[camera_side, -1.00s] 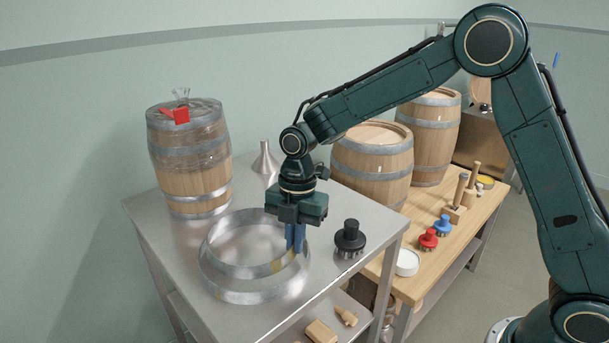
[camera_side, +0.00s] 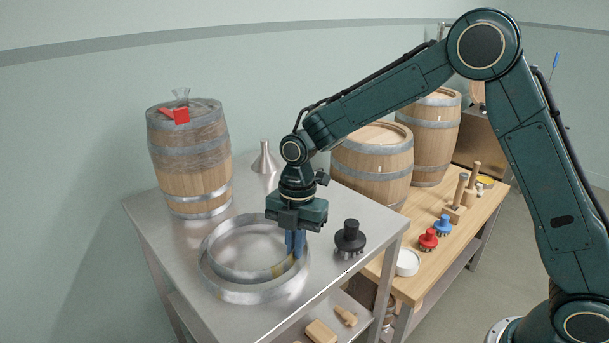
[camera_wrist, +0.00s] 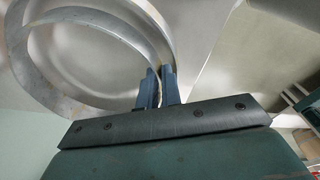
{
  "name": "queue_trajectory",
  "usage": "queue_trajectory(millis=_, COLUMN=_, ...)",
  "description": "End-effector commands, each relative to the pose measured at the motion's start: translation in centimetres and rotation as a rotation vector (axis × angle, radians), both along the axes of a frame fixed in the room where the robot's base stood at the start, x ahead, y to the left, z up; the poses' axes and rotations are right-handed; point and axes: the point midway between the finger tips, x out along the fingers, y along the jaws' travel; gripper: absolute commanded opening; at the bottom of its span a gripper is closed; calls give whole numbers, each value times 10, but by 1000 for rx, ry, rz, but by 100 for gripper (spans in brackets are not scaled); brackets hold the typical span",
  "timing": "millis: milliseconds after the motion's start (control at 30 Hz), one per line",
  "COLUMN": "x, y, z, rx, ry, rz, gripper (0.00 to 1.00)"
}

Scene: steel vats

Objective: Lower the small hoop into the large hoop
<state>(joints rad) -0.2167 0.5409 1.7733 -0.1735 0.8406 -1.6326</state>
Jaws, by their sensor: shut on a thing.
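The large hoop (camera_side: 250,297) is a grey metal band lying flat on the steel table. The small hoop (camera_side: 238,276), a thinner grey metal band, sits within the outline of the large one in the side view. My gripper (camera_side: 295,256) points straight down with its blue fingers shut on the right side of the small hoop. The wrist view also shows the fingers (camera_wrist: 159,82) on the band. The small hoop looks roughly level. I cannot tell whether it touches the table or the large hoop's wall.
A barrel (camera_side: 190,160) with a red piece on top stands behind left. A metal funnel (camera_side: 264,160) stands behind my gripper. A black knobbed tool (camera_side: 350,238) is close on the right. A wooden bench (camera_side: 420,278) with more barrels and tools adjoins the steel table (camera_side: 165,235).

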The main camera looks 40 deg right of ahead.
Motion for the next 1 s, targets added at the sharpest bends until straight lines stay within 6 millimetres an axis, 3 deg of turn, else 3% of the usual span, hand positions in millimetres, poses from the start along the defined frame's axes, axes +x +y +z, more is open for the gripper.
queue_trajectory(millis=233, x=0, y=0, z=0, rx=1, ry=-2, rz=1, gripper=0)
queue_trajectory(millis=267, x=1, y=0, z=0, rx=1, ry=-2, rz=1, gripper=12)
queue_trajectory(millis=367, x=0, y=0, z=0, rx=1, ry=-2, rz=0, gripper=31)
queue_trajectory(millis=767, x=0, y=0, z=2, rx=0, ry=0, rz=0, gripper=31)
queue_trajectory(millis=1000, x=1, y=-2, z=19, rx=1, ry=-3, rz=0, gripper=31)
